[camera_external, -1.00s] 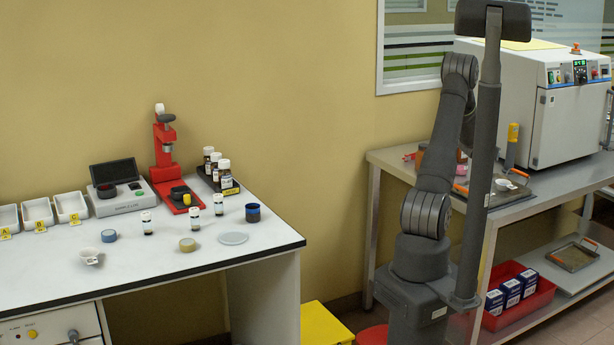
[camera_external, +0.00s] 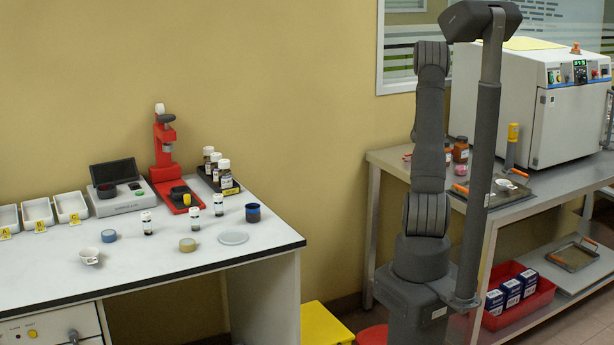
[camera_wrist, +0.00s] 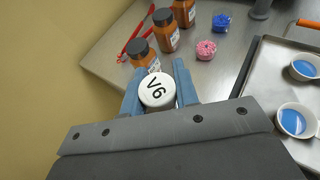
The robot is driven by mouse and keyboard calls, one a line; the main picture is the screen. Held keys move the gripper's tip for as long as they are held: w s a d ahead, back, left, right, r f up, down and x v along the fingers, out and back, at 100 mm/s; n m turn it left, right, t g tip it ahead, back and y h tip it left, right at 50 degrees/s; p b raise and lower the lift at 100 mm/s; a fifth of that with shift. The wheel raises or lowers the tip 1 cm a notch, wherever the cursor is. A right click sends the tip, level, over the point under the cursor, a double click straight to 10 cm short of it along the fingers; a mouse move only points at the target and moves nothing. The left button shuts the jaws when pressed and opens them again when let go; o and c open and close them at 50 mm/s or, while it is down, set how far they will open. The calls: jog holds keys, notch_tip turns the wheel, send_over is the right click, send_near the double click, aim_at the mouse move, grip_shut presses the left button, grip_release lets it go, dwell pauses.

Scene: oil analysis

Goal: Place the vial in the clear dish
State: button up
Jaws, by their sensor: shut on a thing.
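My gripper (camera_wrist: 160,88) has blue fingers in the wrist view, shut on the vial (camera_wrist: 157,90). Only the vial's white cap, marked "V6", shows clearly; its body is hidden below. The vial is held above the metal bench. In the external view my arm hides the gripper and the held vial. A pale round flat dish (camera_external: 233,238), which may be the clear dish, lies on the white table at the left. Small clear dishes of pink beads (camera_wrist: 206,50) and blue beads (camera_wrist: 222,23) stand on the metal bench.
Orange-brown bottles (camera_wrist: 166,32) stand just beyond the fingers. A metal tray (camera_wrist: 268,70) with white cups of blue stuff (camera_wrist: 296,121) lies to the right. Several other vials (camera_external: 195,219), a tape roll (camera_external: 187,245) and a dark blue cup (camera_external: 253,213) stand on the white table.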

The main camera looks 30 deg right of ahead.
jog(key=w+a+r+n+t+y, duration=0.1)
jog(key=w+a+n+t+y, duration=0.3)
jog(key=a, duration=1.6)
jog(key=w+a+r+n+t+y, duration=0.1)
jog(key=w+a+r+n+y, duration=0.3)
jog(key=a, duration=1.5)
jog(key=n+y, duration=0.6)
jog(key=y, duration=0.1)
send_over(230, 236)
jog(key=shift+g, duration=0.4)
notch_tip(230, 236, down, 8)
jog(key=shift+w+f, duration=0.1)
jog(key=shift+f, duration=2)
